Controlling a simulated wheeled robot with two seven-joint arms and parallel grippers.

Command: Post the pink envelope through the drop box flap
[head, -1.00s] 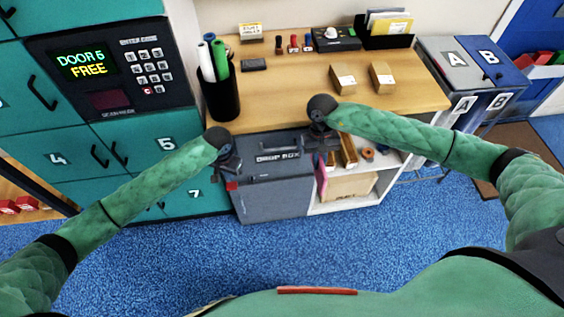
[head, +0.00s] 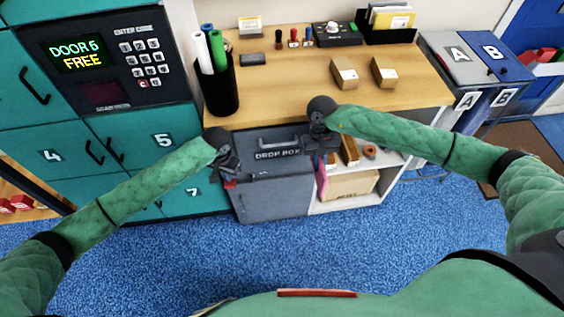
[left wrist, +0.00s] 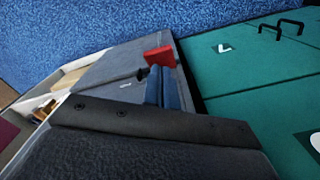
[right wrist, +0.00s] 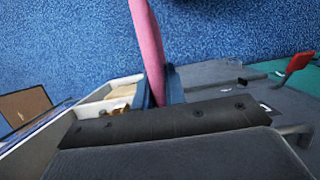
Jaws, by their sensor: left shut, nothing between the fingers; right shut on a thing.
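The grey drop box (head: 275,196) stands on the floor, its label and flap handle (head: 280,142) facing me in the head view. My right gripper (head: 321,160) is shut on the pink envelope (right wrist: 147,40), which hangs beyond the fingers to the right of the box. The envelope shows in the head view as a thin strip (head: 321,180). My left gripper (head: 229,178) is shut and empty at the box's left edge. In the left wrist view its fingers (left wrist: 163,82) are beside a red tab (left wrist: 160,56); I cannot tell whether they touch.
Teal lockers (head: 145,140) stand close on the left. A wooden counter (head: 290,90) above the box carries a black pen cup (head: 222,92), two small cartons and other items. A white shelf (head: 365,200) with a carton adjoins the box on the right. Blue carpet in front is clear.

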